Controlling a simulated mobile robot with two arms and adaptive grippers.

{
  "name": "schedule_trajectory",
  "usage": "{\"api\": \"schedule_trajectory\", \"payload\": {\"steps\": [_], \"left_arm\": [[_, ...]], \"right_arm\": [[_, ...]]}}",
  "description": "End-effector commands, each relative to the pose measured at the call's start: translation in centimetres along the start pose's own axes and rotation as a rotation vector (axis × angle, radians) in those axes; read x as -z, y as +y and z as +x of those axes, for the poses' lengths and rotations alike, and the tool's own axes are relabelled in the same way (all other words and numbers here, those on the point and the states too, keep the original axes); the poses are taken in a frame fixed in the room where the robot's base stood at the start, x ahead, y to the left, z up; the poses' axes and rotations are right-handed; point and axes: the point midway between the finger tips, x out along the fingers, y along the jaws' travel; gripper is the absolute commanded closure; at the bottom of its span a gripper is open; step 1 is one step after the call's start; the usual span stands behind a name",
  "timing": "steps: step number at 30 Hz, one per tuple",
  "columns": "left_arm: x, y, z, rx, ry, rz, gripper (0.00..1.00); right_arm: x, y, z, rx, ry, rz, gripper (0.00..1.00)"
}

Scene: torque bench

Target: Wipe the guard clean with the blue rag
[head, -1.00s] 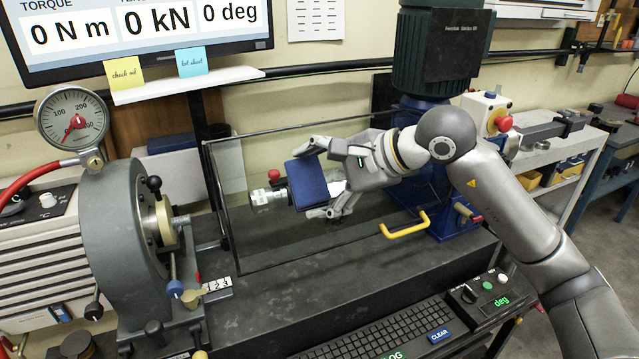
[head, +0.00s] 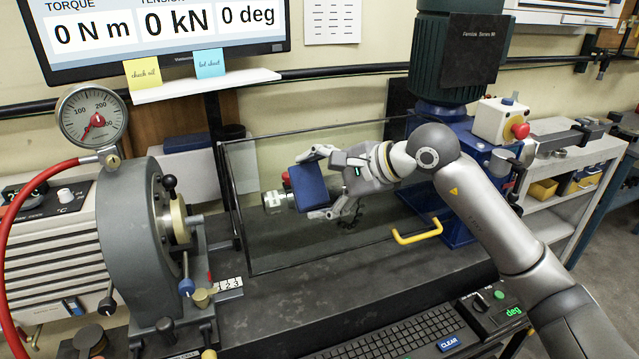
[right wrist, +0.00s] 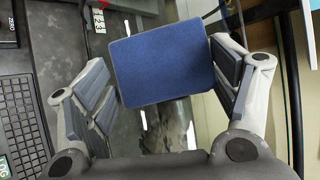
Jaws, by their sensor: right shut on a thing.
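The blue rag (head: 309,188) is a flat, folded pad in my right gripper (head: 322,182), which is shut on it. In the right wrist view, a greyish smudge (right wrist: 168,130) shows below the rag. My left gripper is out of view.
A grey machine head (head: 150,240) with a dial gauge (head: 92,117) stands left of the guard. A keyboard (head: 395,340) and a small control box (head: 495,305) lie at the front. A motor (head: 450,60) stands behind on the right.

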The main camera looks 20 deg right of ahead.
Motion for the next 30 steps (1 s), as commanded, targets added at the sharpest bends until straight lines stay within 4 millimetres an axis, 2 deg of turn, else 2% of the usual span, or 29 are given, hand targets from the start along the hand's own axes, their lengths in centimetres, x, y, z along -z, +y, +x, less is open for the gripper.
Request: {"api": "schedule_trajectory", "payload": {"steps": [15, 30], "left_arm": [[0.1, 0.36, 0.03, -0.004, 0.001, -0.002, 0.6], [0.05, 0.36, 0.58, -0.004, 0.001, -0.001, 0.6]], "right_arm": [[0.03, -0.01, 0.02, 0.0, 0.0, 0.001, 0.38], [0.55, 0.02, 0.85, 0.001, 0.0, 0.001, 0.38]]}}
